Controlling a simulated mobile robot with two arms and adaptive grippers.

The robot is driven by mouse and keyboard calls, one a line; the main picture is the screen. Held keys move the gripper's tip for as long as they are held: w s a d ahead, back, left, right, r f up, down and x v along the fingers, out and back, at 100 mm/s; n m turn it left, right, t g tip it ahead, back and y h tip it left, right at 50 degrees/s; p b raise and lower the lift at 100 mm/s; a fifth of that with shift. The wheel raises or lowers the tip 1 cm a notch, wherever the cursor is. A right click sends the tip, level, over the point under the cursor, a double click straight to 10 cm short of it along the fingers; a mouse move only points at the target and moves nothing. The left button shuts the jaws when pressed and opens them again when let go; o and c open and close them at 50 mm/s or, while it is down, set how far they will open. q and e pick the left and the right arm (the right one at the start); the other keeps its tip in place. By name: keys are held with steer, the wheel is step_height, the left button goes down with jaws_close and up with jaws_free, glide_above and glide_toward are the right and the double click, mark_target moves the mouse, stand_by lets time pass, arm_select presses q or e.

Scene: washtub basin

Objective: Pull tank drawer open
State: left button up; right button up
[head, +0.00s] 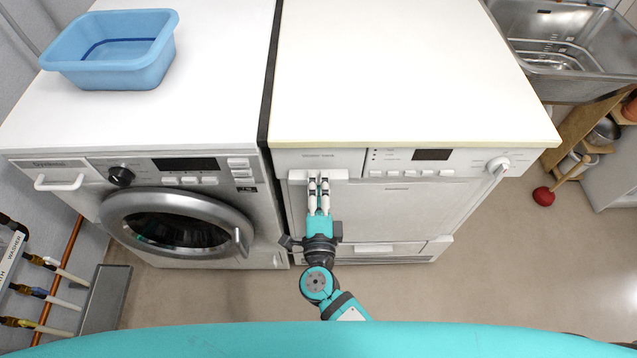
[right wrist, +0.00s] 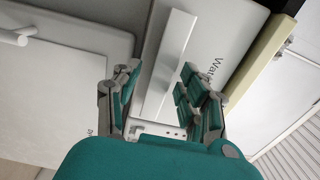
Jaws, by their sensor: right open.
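The tank drawer (head: 305,158) is a white panel at the upper left of the right-hand machine's front, with a pale bar handle (head: 341,174) along its lower edge. My right gripper (head: 318,186) is at this handle, with its fingers pointing at the drawer front. In the right wrist view, the handle (right wrist: 167,62) runs between the two spread fingers of the gripper (right wrist: 160,98). The gripper is open and not clamped on the handle; whether a finger touches it I cannot tell. The drawer looks flush with the machine front. My left gripper is not in view.
A washing machine (head: 60,125) stands close on the left, with a blue basin (head: 113,72) on top. The dryer top (head: 400,70) is bare. A metal sink (head: 570,40) and a red plunger (head: 543,196) are at the right. The floor (head: 480,280) before the machines is clear.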

steer(key=shift+w, duration=0.3)
steer(key=c, duration=0.8)
steer(key=shift+s+f, duration=0.1)
jaws_close()
